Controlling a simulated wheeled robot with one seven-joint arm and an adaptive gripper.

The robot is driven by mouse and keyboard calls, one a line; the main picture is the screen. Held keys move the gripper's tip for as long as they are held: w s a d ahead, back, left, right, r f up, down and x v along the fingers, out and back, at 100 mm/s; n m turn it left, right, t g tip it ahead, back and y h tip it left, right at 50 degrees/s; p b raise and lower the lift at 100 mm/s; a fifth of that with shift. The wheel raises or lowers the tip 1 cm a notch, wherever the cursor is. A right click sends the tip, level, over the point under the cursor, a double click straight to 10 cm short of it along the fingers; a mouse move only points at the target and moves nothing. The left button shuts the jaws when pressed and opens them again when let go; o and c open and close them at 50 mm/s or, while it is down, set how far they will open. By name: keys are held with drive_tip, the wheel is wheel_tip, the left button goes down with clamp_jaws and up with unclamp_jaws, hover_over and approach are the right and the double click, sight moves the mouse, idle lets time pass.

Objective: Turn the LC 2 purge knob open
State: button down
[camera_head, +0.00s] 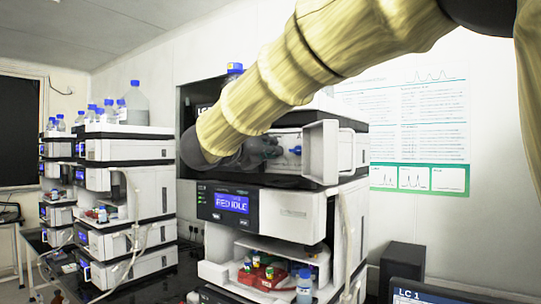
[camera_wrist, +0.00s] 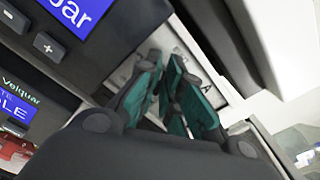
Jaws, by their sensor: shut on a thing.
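My gripper (camera_head: 264,148) reaches into the open front of the pump module (camera_head: 318,153) in the nearest column stack. In the wrist view its teal-padded fingers (camera_wrist: 172,92) are closed together at the pale recessed panel (camera_wrist: 203,75), which carries small dark markings. The purge knob is hidden between the fingertips, so its turn angle cannot be seen. A small blue part (camera_head: 295,150) shows just right of the gripper in the head view. The stack's own label is mostly covered by my arm.
A white door (camera_head: 320,152) stands open right of the gripper. Below is a module with a blue display (camera_head: 232,204), then an open bay with red racks (camera_head: 262,277) and a bottle (camera_head: 304,286). Another column stack (camera_head: 125,185) stands left. A wall poster (camera_head: 420,130) hangs right.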

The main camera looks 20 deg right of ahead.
drive_tip(key=shift+w+a+f+n, duration=0.1)
drive_tip(key=shift+f+n, duration=0.05)
drive_tip(key=shift+n, duration=2.65)
drive_tip(key=shift+w+f+n, duration=0.1)
drive_tip(key=shift+n, duration=2.7)
drive_tip(key=c, duration=1.6)
unclamp_jaws()
drive_tip(key=shift+f, duration=0.1)
drive_tip(key=shift+s+a, duration=0.1)
drive_tip(key=v, duration=1.1)
drive_tip(key=shift+s+a, duration=0.3)
